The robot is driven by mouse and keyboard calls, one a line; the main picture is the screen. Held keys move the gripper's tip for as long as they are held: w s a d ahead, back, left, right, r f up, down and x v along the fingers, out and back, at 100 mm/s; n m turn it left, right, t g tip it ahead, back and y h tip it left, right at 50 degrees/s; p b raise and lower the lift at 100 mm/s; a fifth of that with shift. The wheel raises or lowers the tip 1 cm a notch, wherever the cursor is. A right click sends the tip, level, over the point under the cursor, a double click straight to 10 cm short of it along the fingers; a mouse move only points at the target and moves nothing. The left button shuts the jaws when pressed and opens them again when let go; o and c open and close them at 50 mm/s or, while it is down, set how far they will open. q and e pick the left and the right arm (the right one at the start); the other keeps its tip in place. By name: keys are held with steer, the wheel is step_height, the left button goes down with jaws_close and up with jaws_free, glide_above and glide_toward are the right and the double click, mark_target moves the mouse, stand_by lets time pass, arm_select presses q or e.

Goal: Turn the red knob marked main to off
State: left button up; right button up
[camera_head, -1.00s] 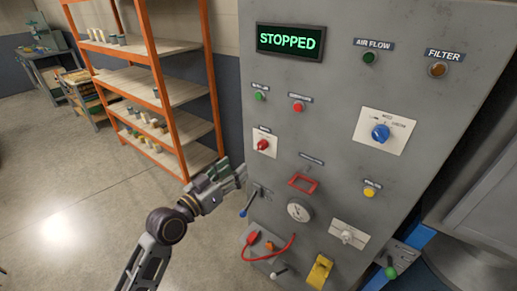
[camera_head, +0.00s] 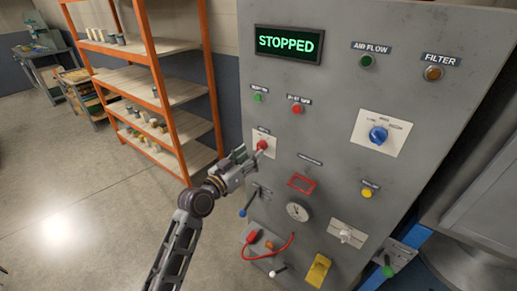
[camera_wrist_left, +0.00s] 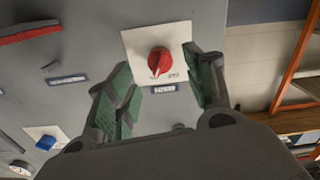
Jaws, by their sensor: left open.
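The red knob (camera_head: 262,144) sits on a white plate on the grey panel (camera_head: 330,110). In the left wrist view the red knob (camera_wrist_left: 159,61) shows between my open fingers, on its white plate (camera_wrist_left: 140,41), with a small label beside it that is hard to read. My left gripper (camera_head: 248,157) is at the panel's left side, just below and left of the knob. In the left wrist view my left gripper (camera_wrist_left: 160,85) has its green-padded fingers apart on either side of the knob, not closed on it. My right gripper is not in view.
The display (camera_head: 290,44) reads STOPPED. Nearby are a red button (camera_head: 296,110), a green button (camera_head: 258,98), a red frame (camera_head: 302,184), a blue-tipped lever (camera_head: 244,212) and a blue selector knob (camera_head: 378,134). An orange shelf rack (camera_head: 162,85) stands at left, with open floor before it.

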mark_target(258, 149)
arm_select(q)
steer(key=x, duration=0.3)
steer(key=shift+x, duration=0.8)
steer(key=shift+w+d, duration=0.15)
steer(key=shift+w, duration=0.05)
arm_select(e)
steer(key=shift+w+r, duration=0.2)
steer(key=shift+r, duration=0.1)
